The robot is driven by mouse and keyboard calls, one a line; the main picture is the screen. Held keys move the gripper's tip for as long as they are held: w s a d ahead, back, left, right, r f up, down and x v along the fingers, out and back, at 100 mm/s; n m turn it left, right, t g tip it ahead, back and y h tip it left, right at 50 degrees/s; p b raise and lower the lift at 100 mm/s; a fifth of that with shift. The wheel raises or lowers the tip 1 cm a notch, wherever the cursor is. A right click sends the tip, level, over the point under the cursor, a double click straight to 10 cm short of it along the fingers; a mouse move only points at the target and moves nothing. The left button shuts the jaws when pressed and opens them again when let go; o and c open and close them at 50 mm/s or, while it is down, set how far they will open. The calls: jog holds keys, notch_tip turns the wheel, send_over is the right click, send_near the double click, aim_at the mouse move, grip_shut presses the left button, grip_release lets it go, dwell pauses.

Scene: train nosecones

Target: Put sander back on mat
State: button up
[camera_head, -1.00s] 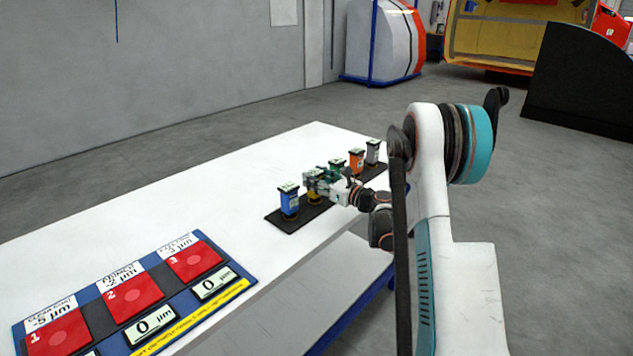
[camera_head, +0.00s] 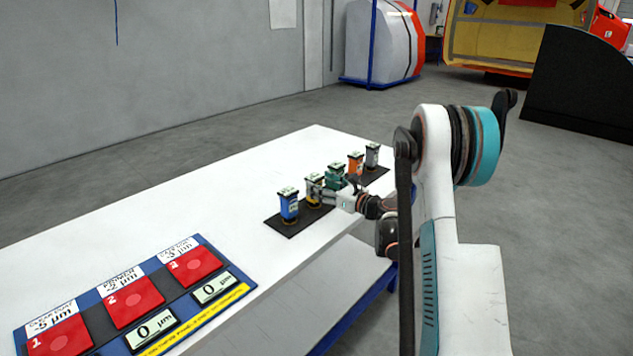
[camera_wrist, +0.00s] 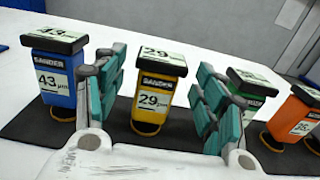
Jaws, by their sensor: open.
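A yellow sander (camera_head: 314,190), labelled 29, stands upright on the black mat (camera_head: 290,232). In the wrist view the yellow sander (camera_wrist: 158,88) shows in the gap between my two teal-padded fingers, with neither finger touching it. My gripper (camera_wrist: 160,98) is open and empty. In the head view my gripper (camera_head: 343,199) is low at the robot's side of the mat, close to the yellow and green sanders. A blue sander (camera_wrist: 52,75), labelled 43, stands left of it. A green sander (camera_wrist: 250,88) stands right, partly hidden by a finger.
An orange sander (camera_head: 355,162) and a grey sander (camera_head: 372,155) stand at the mat's far end. A panel with red pads and displays (camera_head: 214,289) lies at the near end of the white table (camera_head: 150,215). The table behind the mat is clear.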

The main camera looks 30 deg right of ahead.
jog(key=p+v, duration=0.2)
jog(key=v, duration=0.7)
jog(key=shift+s+r, duration=0.1)
jog(key=shift+s, duration=0.1)
